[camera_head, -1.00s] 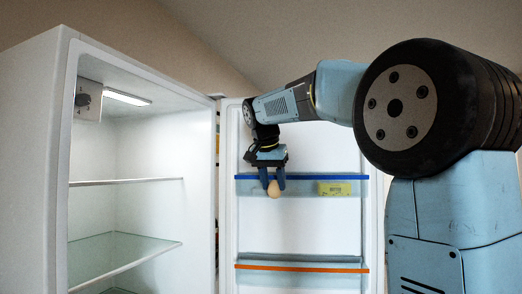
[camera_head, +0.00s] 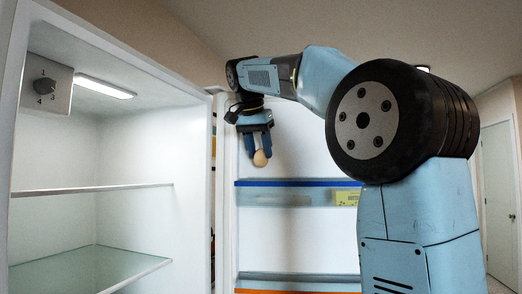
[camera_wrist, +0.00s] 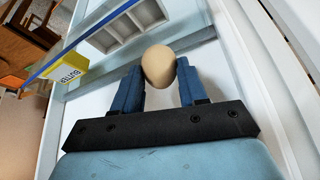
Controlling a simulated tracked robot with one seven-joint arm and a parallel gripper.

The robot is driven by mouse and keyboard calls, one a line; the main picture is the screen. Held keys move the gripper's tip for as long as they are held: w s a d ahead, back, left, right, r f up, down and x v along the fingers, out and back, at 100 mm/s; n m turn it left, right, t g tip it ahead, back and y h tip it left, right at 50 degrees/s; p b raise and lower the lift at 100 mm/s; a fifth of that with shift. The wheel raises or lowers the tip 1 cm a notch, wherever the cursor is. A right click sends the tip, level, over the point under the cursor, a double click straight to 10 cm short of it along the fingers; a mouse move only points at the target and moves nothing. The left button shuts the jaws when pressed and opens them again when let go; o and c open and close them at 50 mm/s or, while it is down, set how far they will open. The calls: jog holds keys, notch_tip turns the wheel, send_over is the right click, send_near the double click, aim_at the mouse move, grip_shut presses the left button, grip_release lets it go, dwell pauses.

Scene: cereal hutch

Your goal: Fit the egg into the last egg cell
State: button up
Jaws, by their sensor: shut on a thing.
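My gripper (camera_head: 261,152) is shut on a tan egg (camera_head: 260,158), which hangs from the fingertips in front of the open fridge door, above the blue-edged door shelf (camera_head: 285,183). In the wrist view the egg (camera_wrist: 159,66) sits between my two blue fingers. Beyond it in that view is a white egg holder (camera_wrist: 122,30) with several cells, lying on the door shelf. The cells that show look empty; the egg and my fingers may hide others. The egg is apart from the holder.
A yellow butter box (camera_head: 346,198) stands on the same shelf, to the right; it also shows in the wrist view (camera_wrist: 68,76). An orange-edged shelf (camera_head: 290,291) is below. The fridge interior with glass shelves (camera_head: 90,268) is open at left.

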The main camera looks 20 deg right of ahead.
aim_at(264, 182)
jog(key=shift+w+d+f, duration=0.1)
jog(key=shift+d+f, duration=0.2)
jog(key=shift+d, duration=0.25)
jog(key=shift+d+f, duration=0.2)
jog(key=shift+f, duration=0.25)
jog(key=shift+w+d+f, duration=0.1)
jog(key=shift+w+f, duration=0.05)
jog(key=shift+f, duration=3.4)
jog(key=shift+f, duration=0.1)
jog(key=shift+s, duration=0.25)
jog(key=shift+f, duration=0.3)
jog(key=o, duration=0.9)
jog(key=shift+c, duration=0.2)
